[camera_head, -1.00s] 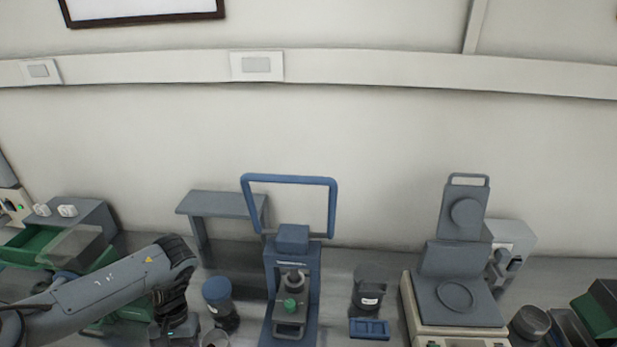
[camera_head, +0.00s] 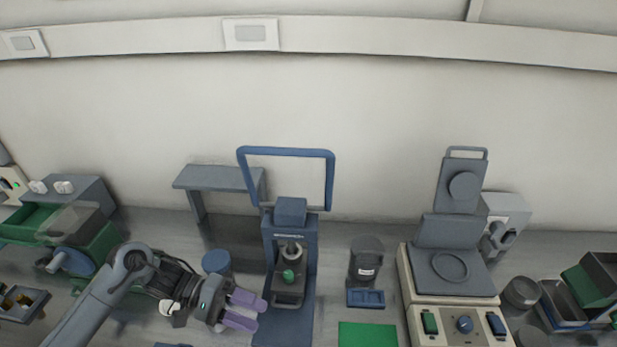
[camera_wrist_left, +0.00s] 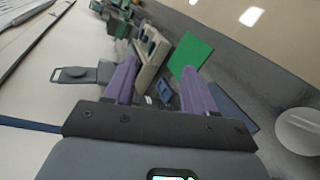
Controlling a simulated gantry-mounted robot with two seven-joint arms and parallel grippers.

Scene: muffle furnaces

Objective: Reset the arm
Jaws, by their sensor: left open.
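My left gripper (camera_head: 243,310) comes in from the lower left of the head view. Its two purple fingers are apart, with nothing seen between them. The fingers lie just left of the blue press-like device (camera_head: 290,238), which has a blue frame handle on top and a green knob at its front. In the left wrist view my left gripper (camera_wrist_left: 158,88) shows both purple fingers spread, with benchtop things beyond them. My right gripper is not seen in either view.
A blue-lidded jar (camera_head: 216,262) stands behind my left gripper. A dark jar (camera_head: 366,260), a blue tray (camera_head: 365,298) and a green mat (camera_head: 368,334) are right of the press. A beige furnace (camera_head: 455,312) stands further right. A green drawer unit (camera_head: 100,245) is at left.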

